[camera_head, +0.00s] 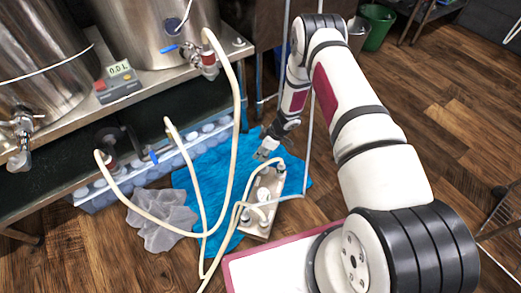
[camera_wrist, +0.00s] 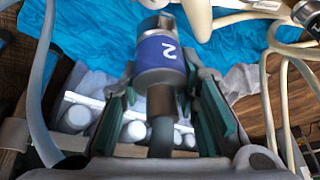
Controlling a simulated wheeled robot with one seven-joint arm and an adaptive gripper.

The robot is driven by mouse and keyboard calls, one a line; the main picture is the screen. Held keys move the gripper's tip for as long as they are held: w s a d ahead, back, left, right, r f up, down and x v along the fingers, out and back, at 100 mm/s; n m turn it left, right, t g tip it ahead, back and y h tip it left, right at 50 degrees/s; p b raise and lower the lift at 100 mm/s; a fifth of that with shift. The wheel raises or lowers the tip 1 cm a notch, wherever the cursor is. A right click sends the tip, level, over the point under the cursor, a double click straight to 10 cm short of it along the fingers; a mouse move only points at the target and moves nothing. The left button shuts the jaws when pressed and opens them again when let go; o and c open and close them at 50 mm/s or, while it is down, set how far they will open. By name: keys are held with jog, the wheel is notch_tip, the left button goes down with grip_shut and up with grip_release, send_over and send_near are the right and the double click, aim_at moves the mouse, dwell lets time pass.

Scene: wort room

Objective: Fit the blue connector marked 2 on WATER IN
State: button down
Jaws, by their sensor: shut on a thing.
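The blue connector (camera_wrist: 160,55), marked with a white 2, is between the green-lined fingers of my gripper (camera_wrist: 162,88) in the wrist view. Its metal end points away from the gripper and a dark neck runs back between the fingers. In the head view my gripper (camera_head: 267,148) hangs just beyond the far end of a tan plate-like unit (camera_head: 259,226) with several round ports. The connector cannot be made out clearly there. I cannot read a WATER IN marking in either view. Pale fittings and hoses show at the top of the wrist view.
The unit lies on a blue cloth (camera_head: 207,178) with cream hoses (camera_head: 240,110) looping over it. A grey cloth (camera_head: 160,220) lies left. Steel vessels (camera_head: 150,30) stand on a bench above a long crate (camera_head: 100,195).

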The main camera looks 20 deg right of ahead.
jog(key=shift+f+b, duration=2.1)
jog(key=shift+f, duration=0.95)
jog(key=shift+f+b, duration=0.95)
jog(key=shift+f, duration=0.35)
jog(key=c, duration=1.1)
grip_release()
jog(key=v, duration=1.2)
jog(key=shift+d, duration=0.1)
